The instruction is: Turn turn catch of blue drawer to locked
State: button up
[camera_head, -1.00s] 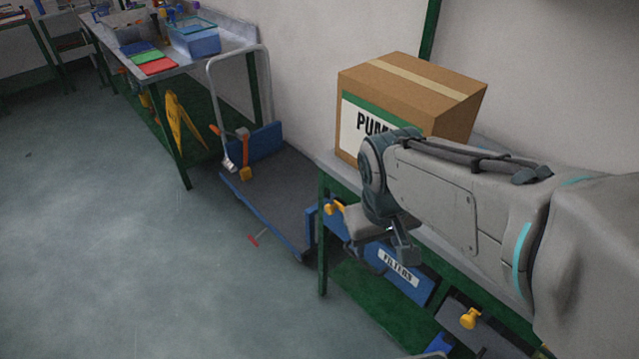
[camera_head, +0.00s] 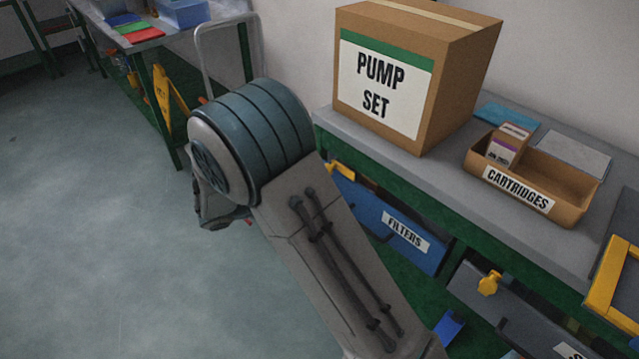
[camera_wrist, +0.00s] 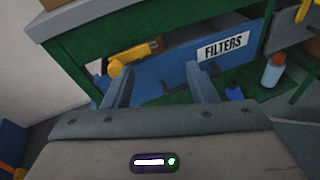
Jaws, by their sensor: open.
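The blue drawer (camera_head: 385,222), labelled FILTERS, hangs under the grey bench top. It also shows in the wrist view (camera_wrist: 170,80). Its yellow turn catch (camera_head: 342,170) sits by the drawer's upper left end. In the wrist view the catch (camera_wrist: 122,64) lies sideways, roughly along the top edge, tilted up to the right. My gripper (camera_wrist: 159,72) is open and empty, its fingers pointing towards the drawer. The catch shows just above the left finger and looks apart from it. In the head view my wrist hides most of the gripper.
A PUMP SET box (camera_head: 420,85) and a CARTRIDGES bin (camera_head: 560,205) stand on the bench (camera_head: 450,180). A grey drawer with a yellow catch (camera_head: 489,283) is to the right. A bottle (camera_wrist: 272,72) stands at right. Open floor (camera_head: 90,230) lies to the left.

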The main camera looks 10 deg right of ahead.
jog(key=w+a+f+n+t+b, duration=0.25)
jog(key=a+f+n+t, duration=0.2)
jog(key=a, duration=0.25)
jog(key=x, duration=1.4)
jog(key=shift+r+h, duration=0.25)
jog(key=shift+h, duration=0.05)
jog(key=shift+c, duration=0.3)
grip_shut()
